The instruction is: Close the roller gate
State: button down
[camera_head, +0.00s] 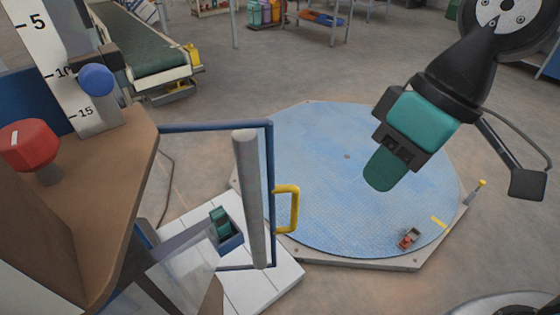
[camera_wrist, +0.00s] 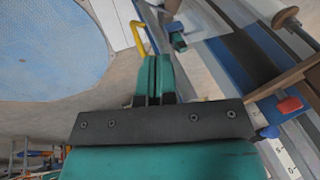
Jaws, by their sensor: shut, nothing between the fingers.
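The roller gate is a blue frame (camera_head: 216,126) with an upright grey roller (camera_head: 249,200) and a yellow handle (camera_head: 295,208) on its right post. It stands out from the brown-topped machine (camera_head: 110,185), above a white slatted platform. I cannot tell how far its far edge is from any latch. The yellow handle also shows in the wrist view (camera_wrist: 138,36), just beyond the fingertips and a little left. My gripper (camera_head: 381,172), with teal fingers, is shut and empty, to the right of the handle in the head view and apart from it. The fingers also show in the wrist view (camera_wrist: 154,62).
A blue round plate (camera_head: 340,150) lies right of the gate, with a small orange-red item (camera_head: 409,238) on it. A teal and blue item (camera_head: 226,228) sits on the white platform (camera_head: 265,288). A red knob (camera_head: 29,146) and blue knob (camera_head: 96,80) jut from the machine. A conveyor (camera_head: 150,50) stands behind.

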jog(key=w+a+f+n+g+p, duration=0.1)
jog(key=w+n+p, duration=0.15)
jog(key=w, duration=0.65)
jog(key=w+a+f+n+g+p, duration=0.15)
jog(key=w+n, duration=0.25)
jog(key=w, duration=0.6)
jog(key=s+p+x, duration=0.2)
jog(key=s+x, duration=0.1)
jog(key=x, duration=0.9)
jog(key=shift+a+y, duration=0.2)
jog(key=shift+y, duration=0.2)
jog(key=shift+s+r+n, duration=0.1)
jog(key=shift+s+n, duration=0.05)
jog(key=shift+n, duration=0.1)
